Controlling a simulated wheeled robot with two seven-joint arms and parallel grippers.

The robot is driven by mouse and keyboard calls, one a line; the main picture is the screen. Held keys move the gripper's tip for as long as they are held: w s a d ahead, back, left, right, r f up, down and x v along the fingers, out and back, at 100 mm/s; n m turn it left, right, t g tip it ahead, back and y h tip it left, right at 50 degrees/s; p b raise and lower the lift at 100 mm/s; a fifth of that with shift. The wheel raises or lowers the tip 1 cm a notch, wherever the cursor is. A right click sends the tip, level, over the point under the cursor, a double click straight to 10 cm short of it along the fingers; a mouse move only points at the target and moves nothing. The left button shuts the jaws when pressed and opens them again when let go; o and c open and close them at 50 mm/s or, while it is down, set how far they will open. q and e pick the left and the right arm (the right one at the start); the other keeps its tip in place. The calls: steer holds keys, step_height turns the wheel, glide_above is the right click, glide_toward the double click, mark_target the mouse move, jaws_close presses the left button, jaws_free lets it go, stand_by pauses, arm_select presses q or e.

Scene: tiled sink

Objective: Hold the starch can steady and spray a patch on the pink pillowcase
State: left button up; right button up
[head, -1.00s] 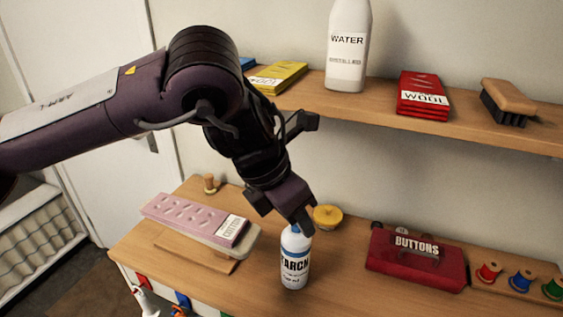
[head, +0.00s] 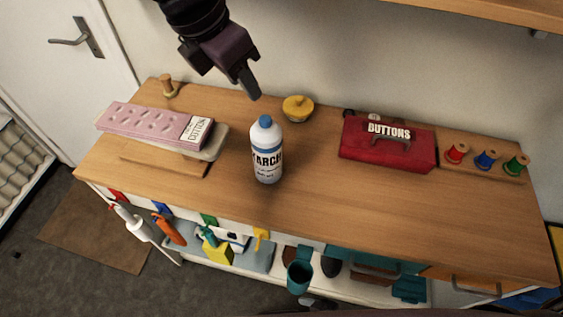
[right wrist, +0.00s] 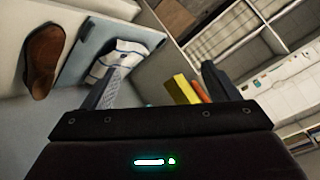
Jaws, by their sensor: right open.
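The white starch can (head: 267,160) with a blue cap stands upright on the wooden worktop. The pink pillowcase (head: 150,122), with a white label, lies flat on a small padded board at the left of the worktop. My left gripper (head: 251,88) hangs above and behind the can, apart from its cap; the view does not show whether its jaws are parted. My right gripper (right wrist: 162,84) shows only in its wrist view. It is open, with nothing between its fingers, facing shelving and a brown shoe below.
A red buttons box (head: 388,145) and a rack of thread spools (head: 485,163) stand at the right of the worktop. A yellow pincushion-like item (head: 298,108) is behind the can. The worktop between can and box is clear.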

mark_target(275, 153)
steer(key=s+a+r+n+g+y, duration=0.1)
steer(key=s+a+r+y, duration=0.15)
steer(key=r, duration=0.25)
steer(key=s+a+r+g+y, duration=0.1)
steer(key=s+a+r+y, duration=0.1)
steer(key=s+a+r, duration=0.3)
steer(key=w+a+r+n+t, duration=0.2)
steer(key=w+r+n+t, duration=0.1)
steer(key=w+r, duration=0.55)
steer(key=w+a+r+n+t, duration=0.35)
steer(key=w+r, duration=0.25)
steer(key=r, duration=0.5)
steer(key=w+d+r+m+t+h, duration=0.2)
steer(key=w+d+r, duration=0.1)
steer(key=w, duration=0.2)
steer(key=w+d+r+m+t+h, duration=0.2)
steer(key=w+d+r+m, duration=0.1)
steer(key=w+r, duration=0.1)
steer(key=w+d+r+m+t+h, duration=0.2)
steer(key=w+d+r+t, duration=0.1)
steer(key=w, duration=0.3)
steer(key=shift+w+d+r+m, duration=0.3)
steer(key=shift+d+r+m, duration=0.05)
steer(key=shift+d+r, duration=0.1)
steer(key=shift+w, duration=0.35)
steer(key=x, duration=0.7)
